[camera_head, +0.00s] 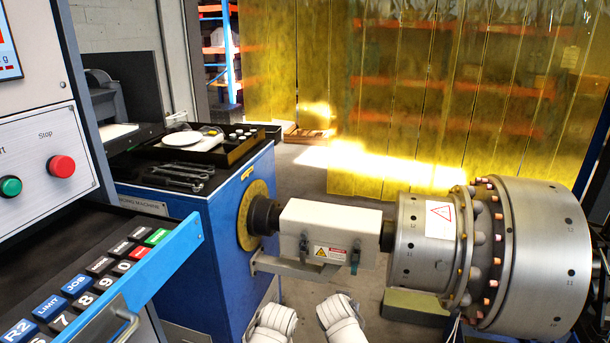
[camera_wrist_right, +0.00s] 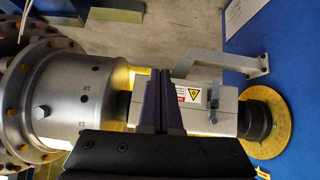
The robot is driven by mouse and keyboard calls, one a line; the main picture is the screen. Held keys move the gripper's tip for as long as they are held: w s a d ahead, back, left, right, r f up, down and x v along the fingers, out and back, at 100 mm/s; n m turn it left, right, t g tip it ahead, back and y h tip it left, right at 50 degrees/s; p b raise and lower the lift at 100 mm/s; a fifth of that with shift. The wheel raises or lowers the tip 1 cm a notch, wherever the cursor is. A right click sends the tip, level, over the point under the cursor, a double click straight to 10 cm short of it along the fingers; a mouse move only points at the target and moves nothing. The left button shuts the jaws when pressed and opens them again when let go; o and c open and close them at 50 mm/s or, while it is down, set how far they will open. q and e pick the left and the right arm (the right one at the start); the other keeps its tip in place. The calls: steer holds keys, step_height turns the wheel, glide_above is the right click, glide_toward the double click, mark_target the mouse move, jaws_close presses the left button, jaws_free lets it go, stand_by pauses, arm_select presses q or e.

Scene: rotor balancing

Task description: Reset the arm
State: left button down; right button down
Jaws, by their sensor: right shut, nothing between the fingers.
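My right gripper (camera_wrist_right: 161,98) shows in the right wrist view with its two dark fingers together and nothing between them. It is in front of the white shaft guard (camera_wrist_right: 205,90); I cannot tell the gap. The steel rotor (camera_head: 530,255) lies on its side at the right of the head view and fills the left of the right wrist view. Its shaft runs through the guard (camera_head: 328,230) to the yellow disc (camera_head: 247,218) on the blue machine. Two white parts of my arms show at the bottom of the head view. My left gripper is out of view.
A control panel with a green button (camera_head: 11,186) and a red button (camera_head: 62,166) stands at left, above a pulled-out keypad drawer (camera_head: 125,265). A black tray (camera_head: 215,146) and wrenches (camera_head: 178,177) lie on the blue machine. Yellow strip curtains (camera_head: 450,110) hang behind.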

steer(key=s+a+r+n+g+y+p, duration=0.1)
steer(key=s+a+r+n+g+p, duration=0.2)
steer(key=s+r+p, duration=0.5)
steer(key=s+a+r+n+g+p, duration=0.3)
steer(key=s+r+p, duration=0.5)
steer(key=p, duration=0.4)
steer(key=s+n+g, duration=0.1)
steer(key=g, duration=0.1)
steer(key=shift+a+g+y+p, duration=0.35)
steer(key=shift+g+y+p, duration=0.05)
steer(key=shift+r, duration=0.1)
